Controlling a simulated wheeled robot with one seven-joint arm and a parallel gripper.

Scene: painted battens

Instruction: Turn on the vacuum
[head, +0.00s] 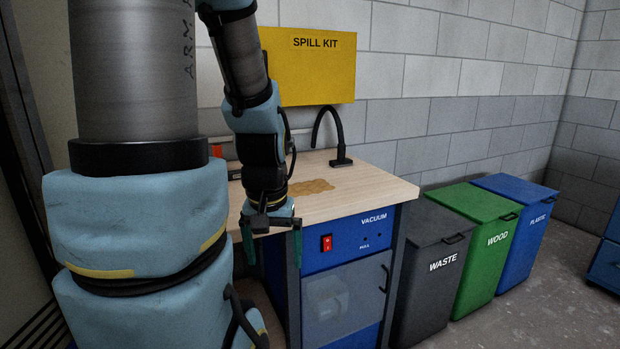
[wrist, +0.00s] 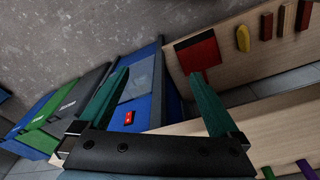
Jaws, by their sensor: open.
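The vacuum is a blue cabinet (head: 345,243) under the wooden bench top, labelled VACUUM, with a grey see-through door (head: 340,298). Its red rocker switch (head: 326,243) is on the left of the blue front panel. In the wrist view the switch (wrist: 128,117) shows between the two green fingers, nearer the left one. My gripper (head: 272,246) is open and empty, with its fingers pointing down. In the head view it hangs at the bench's front left, to the left of the switch and apart from it. I cannot tell which way the switch is set.
The wooden bench top (head: 365,187) has a brown stain (head: 310,187) and a black hose stand (head: 340,150). A yellow spill kit (head: 312,65) hangs behind. Waste (head: 432,285), wood (head: 486,250) and plastic (head: 520,230) bins stand to the right. Floor in front of them is clear.

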